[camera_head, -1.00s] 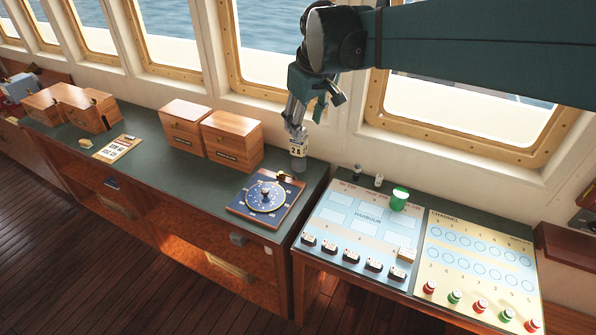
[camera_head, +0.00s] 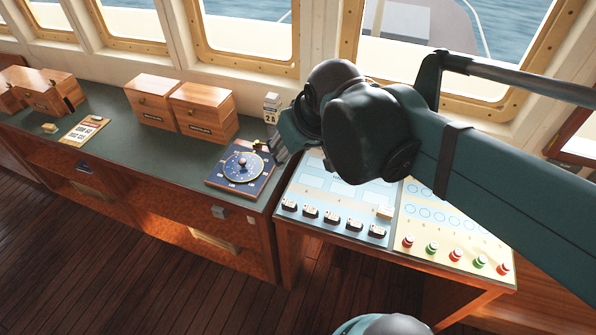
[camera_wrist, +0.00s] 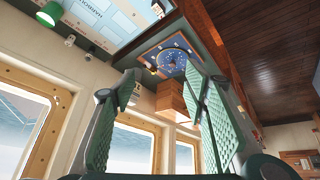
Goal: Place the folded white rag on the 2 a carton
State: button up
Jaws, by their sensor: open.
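A small pale carton marked 2 A (camera_head: 271,108) stands upright at the back of the green counter, near the window wall. Its upper part is pale; I cannot tell whether that is the folded white rag or the carton itself. I cannot make out the rag with certainty elsewhere. My gripper (camera_head: 281,147) is in front of and below the carton in the head view, partly hidden by my own arm. In the wrist view my gripper (camera_wrist: 163,78) has its two green-padded fingers wide apart, with nothing held between them.
A blue dial board (camera_head: 240,182) lies beside my gripper. Two wooden boxes (camera_head: 203,112) stand left of the carton. A chart board (camera_head: 330,229) with dark blocks lies at right, partly under my arm. A green-topped item (camera_wrist: 50,14) stands near the wall.

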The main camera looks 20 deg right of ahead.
jog(key=s+f+m, duration=0.1)
jog(key=s+f, duration=0.2)
jog(key=s, duration=0.2)
jog(key=shift+a+f+t, duration=0.35)
jog(key=shift+f+t, duration=0.05)
